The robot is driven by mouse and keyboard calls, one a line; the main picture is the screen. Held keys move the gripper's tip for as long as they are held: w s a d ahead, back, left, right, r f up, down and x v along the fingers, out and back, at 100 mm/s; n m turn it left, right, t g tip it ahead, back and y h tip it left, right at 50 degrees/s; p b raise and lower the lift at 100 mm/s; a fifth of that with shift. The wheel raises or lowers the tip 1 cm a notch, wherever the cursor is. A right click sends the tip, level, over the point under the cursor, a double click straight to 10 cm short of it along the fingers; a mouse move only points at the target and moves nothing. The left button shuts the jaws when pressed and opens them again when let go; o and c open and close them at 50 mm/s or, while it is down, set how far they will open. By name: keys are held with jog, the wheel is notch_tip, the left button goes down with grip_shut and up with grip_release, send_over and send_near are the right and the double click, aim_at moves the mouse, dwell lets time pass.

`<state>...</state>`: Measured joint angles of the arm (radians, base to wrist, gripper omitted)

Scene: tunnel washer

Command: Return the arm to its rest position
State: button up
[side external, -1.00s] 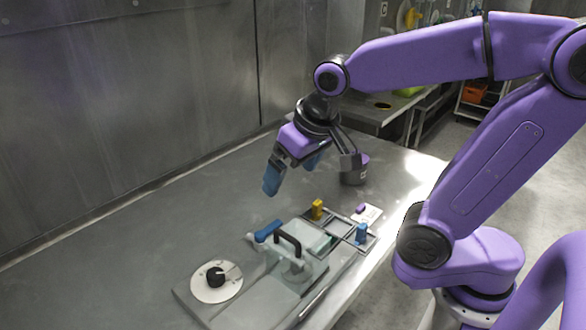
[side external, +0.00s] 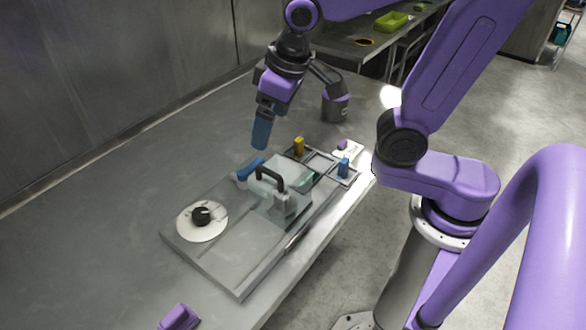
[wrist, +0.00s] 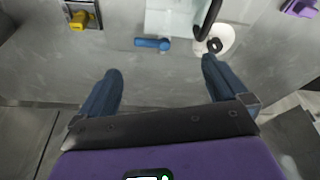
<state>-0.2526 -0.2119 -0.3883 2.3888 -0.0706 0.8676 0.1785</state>
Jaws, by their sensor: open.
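My gripper (side external: 261,135) hangs above the steel table, fingers pointing down, behind the clear box in the side view. In the wrist view its two blue fingers (wrist: 160,70) stand wide apart with nothing between them. The clear box (side external: 290,200) with a black handle (side external: 270,178) sits on the grey base plate (side external: 235,275). A blue lever (side external: 250,169) lies beside it and also shows ahead of the fingers in the wrist view (wrist: 152,43). The gripper appears clear of all of them.
A white dial with a black knob (side external: 202,216) is on the plate's left. A yellow block (side external: 299,146) and a blue block (side external: 343,167) stand at the frame on the right. A purple piece (side external: 179,317) is at the front. The table's left side is bare.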

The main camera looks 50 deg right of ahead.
jog(key=shift+s+d+f+n, duration=0.3)
jog(key=shift+s+f+n, duration=0.1)
jog(key=shift+s+n, duration=0.15)
jog(key=s+d+f+n+g, duration=0.1)
jog(key=s+d+f+n, duration=0.1)
jog(key=s, duration=0.6)
jog(key=s+d+f+n+g, duration=0.1)
jog(key=s+d+n, duration=0.3)
jog(key=s, duration=0.4)
jog(key=shift+d+f+n+g, duration=0.25)
jog(key=shift+f+n+g, duration=0.15)
jog(key=shift+f+n, duration=0.35)
jog(key=shift+r, duration=0.2)
dwell(0.3)
